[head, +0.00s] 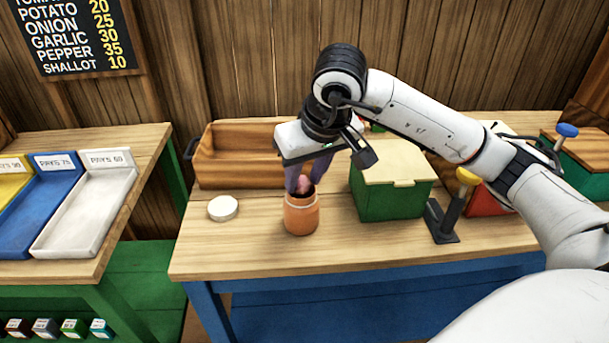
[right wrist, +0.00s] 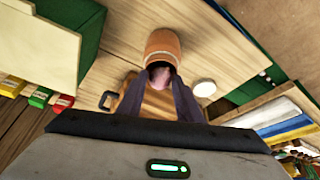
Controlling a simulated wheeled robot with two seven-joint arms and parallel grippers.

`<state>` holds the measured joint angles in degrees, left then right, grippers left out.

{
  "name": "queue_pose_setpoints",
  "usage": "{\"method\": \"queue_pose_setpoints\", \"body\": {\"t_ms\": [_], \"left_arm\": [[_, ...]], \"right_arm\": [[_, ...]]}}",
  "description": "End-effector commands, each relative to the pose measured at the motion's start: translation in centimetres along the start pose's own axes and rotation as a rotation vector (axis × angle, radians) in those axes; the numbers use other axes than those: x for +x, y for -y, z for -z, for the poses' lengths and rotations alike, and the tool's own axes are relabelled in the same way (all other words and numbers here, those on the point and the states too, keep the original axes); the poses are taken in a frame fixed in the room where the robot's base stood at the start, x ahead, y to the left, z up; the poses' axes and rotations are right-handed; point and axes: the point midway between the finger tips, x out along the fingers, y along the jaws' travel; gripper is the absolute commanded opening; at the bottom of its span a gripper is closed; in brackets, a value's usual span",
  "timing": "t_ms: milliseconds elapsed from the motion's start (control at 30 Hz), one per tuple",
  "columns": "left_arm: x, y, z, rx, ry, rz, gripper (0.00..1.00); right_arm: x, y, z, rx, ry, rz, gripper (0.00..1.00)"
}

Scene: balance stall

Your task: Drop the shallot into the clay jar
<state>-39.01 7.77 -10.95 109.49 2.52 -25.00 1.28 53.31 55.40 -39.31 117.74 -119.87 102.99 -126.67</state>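The orange-brown clay jar (head: 301,217) stands upright and open near the front of the wooden table; it also shows in the right wrist view (right wrist: 163,42). My right gripper (head: 304,181) points down just over the jar's mouth. Its dark fingers (right wrist: 161,80) are closed on the sides of the pinkish shallot (right wrist: 160,75). In the head view the shallot (head: 303,186) shows between the fingertips, at the level of the jar's rim. The jar's inside is mostly hidden. My left gripper is not in view.
A round white lid (head: 223,208) lies left of the jar. A wooden crate (head: 215,170) stands behind. A green box with a cream lid (head: 391,190) stands close right, then a yellow-knobbed lever (head: 449,214). Trays (head: 85,212) sit on the left table.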

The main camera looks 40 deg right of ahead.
Motion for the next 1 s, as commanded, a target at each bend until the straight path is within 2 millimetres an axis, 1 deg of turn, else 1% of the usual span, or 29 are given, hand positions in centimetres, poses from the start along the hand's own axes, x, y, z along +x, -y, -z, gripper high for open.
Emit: {"method": "queue_pose_setpoints", "body": {"t_ms": [33,67,100,367,467,567,800,900,1000], "left_arm": [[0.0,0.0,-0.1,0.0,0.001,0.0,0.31],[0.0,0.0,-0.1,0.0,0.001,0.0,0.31],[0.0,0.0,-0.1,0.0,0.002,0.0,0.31],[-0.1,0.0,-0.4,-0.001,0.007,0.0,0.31],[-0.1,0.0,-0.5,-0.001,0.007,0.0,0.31],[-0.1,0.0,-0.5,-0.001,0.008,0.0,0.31],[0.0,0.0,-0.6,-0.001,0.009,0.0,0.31],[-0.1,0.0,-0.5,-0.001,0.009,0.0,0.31],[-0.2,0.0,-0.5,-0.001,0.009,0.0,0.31]], "right_arm": [[0.0,0.0,0.0,0.0,0.0,0.0,0.41],[0.0,0.0,0.0,0.0,0.0,0.0,0.47],[0.0,0.0,0.0,0.0,0.0,0.0,0.48],[-0.1,0.0,0.0,0.0,0.0,0.0,0.48],[-0.8,0.0,0.1,0.0,-0.004,0.001,0.48],[-2.3,0.0,0.2,0.001,-0.006,0.0,0.48],[-7.1,0.0,0.2,0.0,-0.007,0.002,0.48],[-8.7,0.0,0.2,0.0,-0.006,0.001,0.48],[-9.8,0.0,0.1,0.0,-0.003,0.0,0.48]]}}
